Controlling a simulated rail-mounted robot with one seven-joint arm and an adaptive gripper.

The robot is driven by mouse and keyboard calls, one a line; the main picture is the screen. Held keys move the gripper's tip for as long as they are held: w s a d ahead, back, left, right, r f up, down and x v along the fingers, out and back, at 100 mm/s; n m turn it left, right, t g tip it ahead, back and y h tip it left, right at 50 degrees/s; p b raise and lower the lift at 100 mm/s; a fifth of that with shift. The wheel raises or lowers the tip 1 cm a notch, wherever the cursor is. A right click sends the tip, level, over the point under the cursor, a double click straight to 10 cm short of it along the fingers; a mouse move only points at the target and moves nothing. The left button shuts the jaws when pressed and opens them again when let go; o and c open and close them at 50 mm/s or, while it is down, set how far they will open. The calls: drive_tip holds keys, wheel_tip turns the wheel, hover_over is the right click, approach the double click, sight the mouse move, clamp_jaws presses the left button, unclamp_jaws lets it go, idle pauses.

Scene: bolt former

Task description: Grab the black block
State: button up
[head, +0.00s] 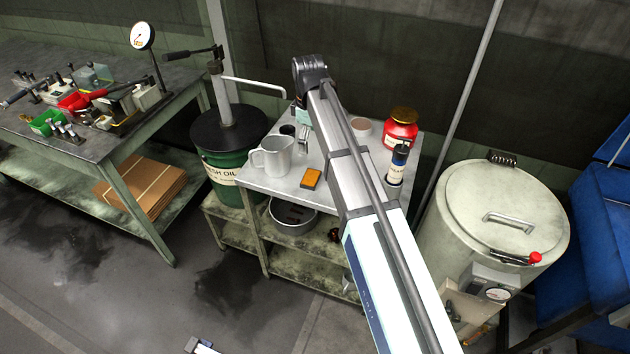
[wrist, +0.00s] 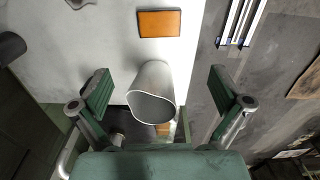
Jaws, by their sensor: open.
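No plain black block stands out clearly. A small flat block (head: 311,178) with an orange top and dark edges lies on the grey cart top; it also shows in the wrist view (wrist: 160,23), near the top. A small black round thing (head: 288,130) stands behind the metal pitcher. My gripper (wrist: 160,91) is open, its green-padded fingers wide apart with nothing held. The metal pitcher (wrist: 153,88) appears between the fingers in the wrist view, but I cannot tell how far below.
The pitcher (head: 272,157) stands near the cart's left edge. A red jar (head: 400,129) and a dark bottle (head: 397,165) stand at the cart's right. A green oil drum (head: 226,172) is left of the cart, and a large pale tank (head: 497,215) right of it.

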drive_tip(key=p, duration=0.3)
hover_over(311, 177)
wheel_tip(311, 177, down, 10)
drive_tip(key=shift+s+a+f, duration=0.1)
drive_tip(key=shift+a, duration=0.05)
drive_tip(key=shift+f+p, duration=0.9)
drive_tip(key=shift+f, duration=1.65)
drive_tip(key=c, duration=1.6)
